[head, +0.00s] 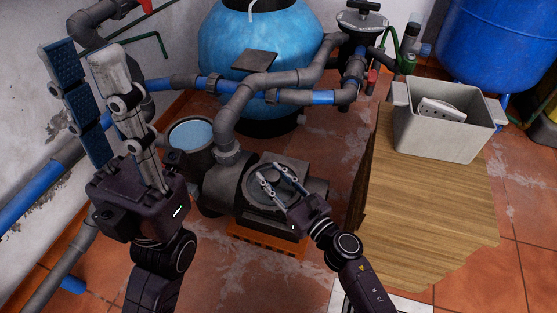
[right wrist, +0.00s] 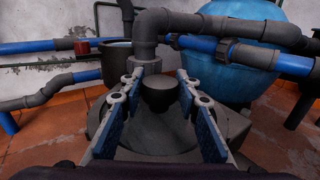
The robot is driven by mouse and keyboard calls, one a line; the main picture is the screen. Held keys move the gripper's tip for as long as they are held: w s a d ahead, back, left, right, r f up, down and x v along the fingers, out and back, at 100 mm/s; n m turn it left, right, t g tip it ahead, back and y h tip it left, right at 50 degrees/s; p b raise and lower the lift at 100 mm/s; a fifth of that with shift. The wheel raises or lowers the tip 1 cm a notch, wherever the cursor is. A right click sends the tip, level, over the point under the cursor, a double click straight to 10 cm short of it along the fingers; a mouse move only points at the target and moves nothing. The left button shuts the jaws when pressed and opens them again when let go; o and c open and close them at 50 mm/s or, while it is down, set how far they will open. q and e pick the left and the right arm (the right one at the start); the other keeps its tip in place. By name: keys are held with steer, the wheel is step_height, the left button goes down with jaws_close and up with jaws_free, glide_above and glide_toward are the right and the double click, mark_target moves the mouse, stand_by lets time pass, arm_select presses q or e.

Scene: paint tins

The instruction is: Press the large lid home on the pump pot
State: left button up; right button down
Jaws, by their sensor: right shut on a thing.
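The pump pot (head: 240,188) is a dark grey body on an orange base, near the picture's middle in the head view. The large lid (head: 256,199) is a round dark disc at its top; it also shows under the fingers in the right wrist view (right wrist: 150,138). My right gripper (head: 270,173) reaches in from the right and is shut on the lid, its blue-padded fingers on either side of its middle. I cannot tell whether the lid sits flush, as the fingers hide part of it. My left gripper (head: 80,52) is raised at the left, open and empty.
Grey pipes (head: 226,115) rise directly behind the pot. A round grey container (head: 198,168) with a light blue inside stands left of them. A wooden surface (head: 430,205) at the right bears a grey bin (head: 440,142) holding a white item. A blue tank (head: 225,50) stands behind.

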steer(key=s+a, duration=0.3)
steer(key=s, duration=0.7)
steer(key=shift+s+a, duration=0.2)
steer(key=shift+r, duration=0.1)
steer(key=c, duration=2.1)
jaws_free()
steer(key=c, duration=0.3)
steer(key=shift+s, duration=0.1)
